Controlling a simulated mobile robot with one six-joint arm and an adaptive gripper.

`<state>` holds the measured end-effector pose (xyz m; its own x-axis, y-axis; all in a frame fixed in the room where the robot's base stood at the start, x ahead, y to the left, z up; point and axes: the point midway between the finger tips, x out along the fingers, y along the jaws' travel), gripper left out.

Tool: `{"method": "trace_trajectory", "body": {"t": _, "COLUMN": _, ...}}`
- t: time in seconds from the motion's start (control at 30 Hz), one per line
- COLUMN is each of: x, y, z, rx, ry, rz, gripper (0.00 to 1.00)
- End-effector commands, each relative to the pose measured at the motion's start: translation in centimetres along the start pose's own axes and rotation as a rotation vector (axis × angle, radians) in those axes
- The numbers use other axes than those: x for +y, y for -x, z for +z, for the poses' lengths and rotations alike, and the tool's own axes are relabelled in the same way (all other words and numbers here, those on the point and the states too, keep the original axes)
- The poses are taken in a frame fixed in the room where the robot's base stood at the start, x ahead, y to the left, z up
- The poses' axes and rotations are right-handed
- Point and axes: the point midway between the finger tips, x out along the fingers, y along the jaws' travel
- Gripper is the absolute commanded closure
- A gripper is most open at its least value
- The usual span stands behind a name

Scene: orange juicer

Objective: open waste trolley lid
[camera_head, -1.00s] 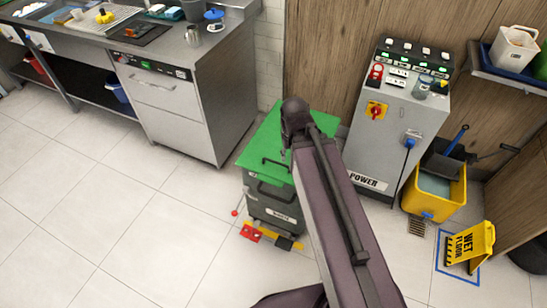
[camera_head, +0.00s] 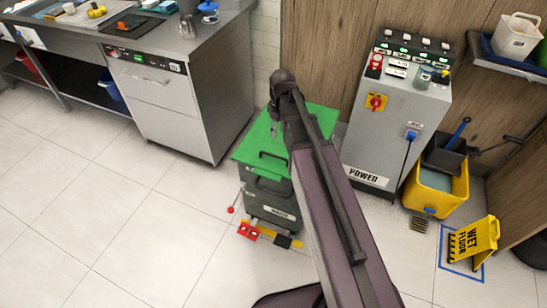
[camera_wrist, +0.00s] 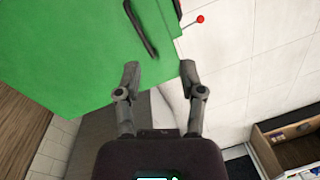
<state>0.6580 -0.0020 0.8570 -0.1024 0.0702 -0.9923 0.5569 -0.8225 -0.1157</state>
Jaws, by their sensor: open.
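The waste trolley (camera_head: 268,197) is a dark grey bin on the floor, with a flat green lid (camera_head: 247,152) that lies shut on top. A dark bar handle (camera_head: 272,155) sits near the lid's front edge. In the wrist view, the green lid (camera_wrist: 60,50) fills the upper left, and its handle (camera_wrist: 141,30) lies beyond my fingertips. My gripper (camera_wrist: 159,70) is open and empty, over the lid's edge and apart from the handle. In the head view, my arm hides the lid's right part and most of my gripper.
A grey power cabinet (camera_head: 393,135) stands close to the trolley's right, and a steel counter unit (camera_head: 178,115) to its left. A yellow mop bucket (camera_head: 437,190) and wet floor sign (camera_head: 472,243) are farther right. The tiled floor (camera_head: 110,220) in front is clear.

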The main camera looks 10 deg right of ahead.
Motion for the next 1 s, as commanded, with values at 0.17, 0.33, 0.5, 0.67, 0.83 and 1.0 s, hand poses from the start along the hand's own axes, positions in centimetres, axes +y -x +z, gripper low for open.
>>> {"method": "trace_trajectory", "body": {"t": 0.17, "x": 3.3, "y": -1.9, "z": -3.8, "rx": -0.009, "ry": 0.202, "rz": -0.042, "gripper": 0.49}}
{"method": "trace_trajectory", "body": {"t": 0.33, "x": 4.6, "y": -2.4, "z": -5.2, "rx": -0.010, "ry": 0.318, "rz": -0.066, "gripper": 0.49}}
{"method": "trace_trajectory", "body": {"t": 0.5, "x": 4.8, "y": -2.4, "z": -5.5, "rx": -0.010, "ry": 0.353, "rz": -0.073, "gripper": 0.49}}
{"method": "trace_trajectory", "body": {"t": 0.67, "x": 4.8, "y": -2.3, "z": -5.4, "rx": -0.010, "ry": 0.352, "rz": -0.072, "gripper": 0.49}}
{"method": "trace_trajectory", "body": {"t": 0.83, "x": 4.8, "y": -2.4, "z": -5.4, "rx": -0.010, "ry": 0.350, "rz": -0.072, "gripper": 0.49}}
{"method": "trace_trajectory", "body": {"t": 1.0, "x": 4.8, "y": -2.8, "z": -5.3, "rx": -0.010, "ry": 0.349, "rz": -0.072, "gripper": 0.49}}
